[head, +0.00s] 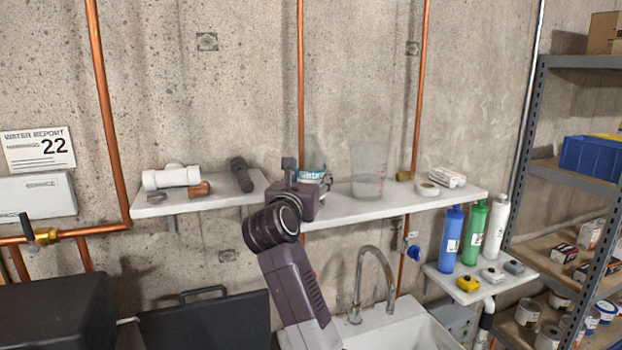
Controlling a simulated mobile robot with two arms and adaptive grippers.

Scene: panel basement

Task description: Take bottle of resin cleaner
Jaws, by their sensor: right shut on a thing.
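A clear bottle with a blue and white label (313,176) stands upright at the wall shelf, just behind my right gripper. The print on the label is partly hidden and too small to read in full, so I cannot confirm that it says resin cleaner. My right gripper (302,184) reaches up from below and is shut on this bottle. The gripper covers the bottle's lower left part, and I cannot tell whether its base touches the shelf. My left gripper is not in view.
The wall shelf (400,205) also holds a clear measuring cup (369,172), tape rolls, white pipe fittings (171,177) and a dark cylinder (242,174). Below are a faucet (372,275) and sink. Blue, green and white bottles stand at the right, near a grey rack (527,150).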

